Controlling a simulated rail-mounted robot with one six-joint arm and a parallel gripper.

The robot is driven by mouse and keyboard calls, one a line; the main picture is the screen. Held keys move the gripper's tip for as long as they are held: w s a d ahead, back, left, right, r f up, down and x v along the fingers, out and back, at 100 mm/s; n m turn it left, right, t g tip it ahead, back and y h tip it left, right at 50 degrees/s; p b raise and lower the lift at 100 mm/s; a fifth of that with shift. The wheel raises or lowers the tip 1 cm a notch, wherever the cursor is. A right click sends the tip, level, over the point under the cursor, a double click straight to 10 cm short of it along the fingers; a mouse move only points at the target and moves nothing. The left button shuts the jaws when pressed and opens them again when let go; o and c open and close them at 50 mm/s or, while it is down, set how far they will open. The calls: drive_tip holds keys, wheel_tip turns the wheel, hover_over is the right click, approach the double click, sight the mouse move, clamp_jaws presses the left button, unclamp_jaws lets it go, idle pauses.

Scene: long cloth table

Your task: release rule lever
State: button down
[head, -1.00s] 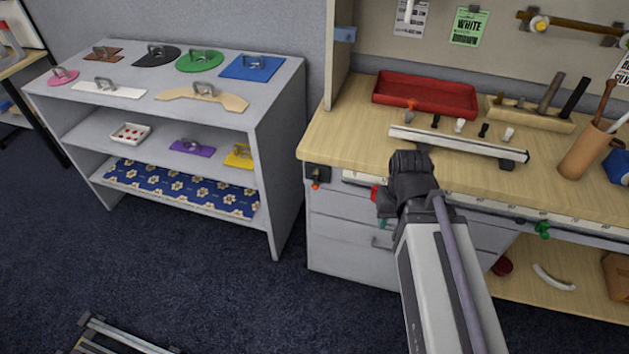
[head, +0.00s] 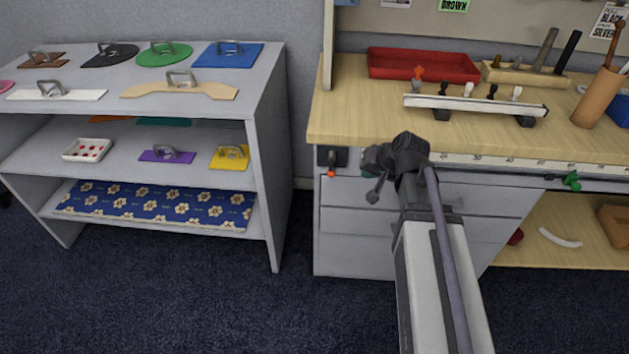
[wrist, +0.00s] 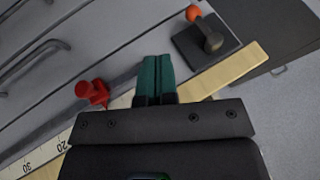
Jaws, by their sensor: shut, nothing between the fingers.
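A white numbered rule (head: 500,161) runs along the bench's front edge; its end shows in the wrist view (wrist: 45,152). A black bracket (head: 332,154) with an orange-tipped lever (head: 331,172) is at the bench's left front corner; the wrist view shows a black plate (wrist: 207,43) and orange knob (wrist: 193,13). A red knob (wrist: 92,92) is beside the rule, left of my fingers in the wrist view, hidden in the head view. A green lever (head: 572,180) is farther right. My gripper (wrist: 157,78) has teal fingers, shut and empty, between the red knob and black plate, apart from both.
Grey drawers (head: 340,230) stand under the bench top (head: 350,110). A rail with several small clips (head: 475,103) and a red tray (head: 424,65) lie on the bench. A grey shelf unit (head: 262,110) with flat handled pieces stands left. Open carpet lies in front.

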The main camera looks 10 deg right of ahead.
sight(331, 165)
drive_tip(key=w+a+f+b, duration=0.1)
drive_tip(key=w+f+b, duration=0.1)
drive_tip(key=w+a+f+b, duration=0.2)
drive_tip(key=f+b, duration=0.1)
drive_tip(key=w+a+f+b, duration=0.2)
drive_tip(key=w, duration=0.1)
drive_tip(key=shift+a+f+b, duration=0.15)
drive_tip(key=shift+f+b, duration=0.05)
drive_tip(key=shift+b, duration=0.2)
idle(0.5)
drive_tip(key=shift+a+f+y+b, duration=0.1)
drive_tip(key=shift+f+y+b, duration=0.05)
drive_tip(key=shift+y+b, duration=0.15)
